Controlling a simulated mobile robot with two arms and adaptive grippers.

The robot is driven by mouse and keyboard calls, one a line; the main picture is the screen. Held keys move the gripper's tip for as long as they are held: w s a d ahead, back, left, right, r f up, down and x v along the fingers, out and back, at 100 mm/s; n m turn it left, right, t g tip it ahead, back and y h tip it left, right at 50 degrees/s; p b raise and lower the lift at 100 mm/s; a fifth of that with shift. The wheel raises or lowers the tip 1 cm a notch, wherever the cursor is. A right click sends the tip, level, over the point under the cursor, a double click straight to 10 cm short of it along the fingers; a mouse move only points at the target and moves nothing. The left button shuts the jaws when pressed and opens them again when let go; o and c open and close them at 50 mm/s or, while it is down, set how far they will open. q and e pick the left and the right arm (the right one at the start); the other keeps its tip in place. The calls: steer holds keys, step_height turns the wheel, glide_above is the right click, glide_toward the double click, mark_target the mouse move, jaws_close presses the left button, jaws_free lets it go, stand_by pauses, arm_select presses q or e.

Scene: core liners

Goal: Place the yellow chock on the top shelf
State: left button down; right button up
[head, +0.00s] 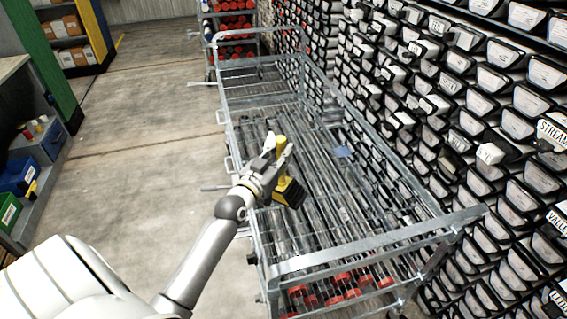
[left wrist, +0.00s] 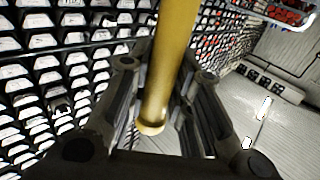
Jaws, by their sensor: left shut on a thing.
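The yellow chock (head: 283,180) has an upright yellow handle and a dark-ribbed lower end. My left gripper (head: 279,155) is shut around its handle. The chock appears over the near part of a grey metal rack cart (head: 367,243); I cannot tell whether it touches anything below. In the left wrist view the yellow handle (left wrist: 173,60) runs between the gripper's dark fingers (left wrist: 160,110), and its rounded end shows. The cart's rails enclose long clear tubes. Which surface is the top shelf is not clear from these views. My right gripper is not in view.
A wall of black-framed liner ends (head: 500,80) stands close along the right. Another cart with red-capped tubes (head: 231,28) is at the back. Shelves with boxes (head: 70,27) and colored bins (head: 18,176) are at left. The concrete floor (head: 150,110) between is clear.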

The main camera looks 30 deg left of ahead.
arm_select(q)
steer(key=shift+w+a+f, duration=0.15)
steer(key=shift+w+f, duration=0.75)
steer(key=shift+w, duration=0.05)
steer(key=shift+w+f, duration=0.15)
steer(key=shift+f, duration=1.5)
steer(key=c, duration=1.8)
jaws_free()
steer(key=shift+f, duration=0.35)
steer(key=o, duration=0.5)
steer(key=shift+r, duration=0.1)
steer(key=shift+s+r, duration=0.1)
steer(key=shift+s, duration=0.15)
steer(key=s+d+b, duration=0.1)
steer(key=s, duration=1)
steer(key=shift+s, duration=0.4)
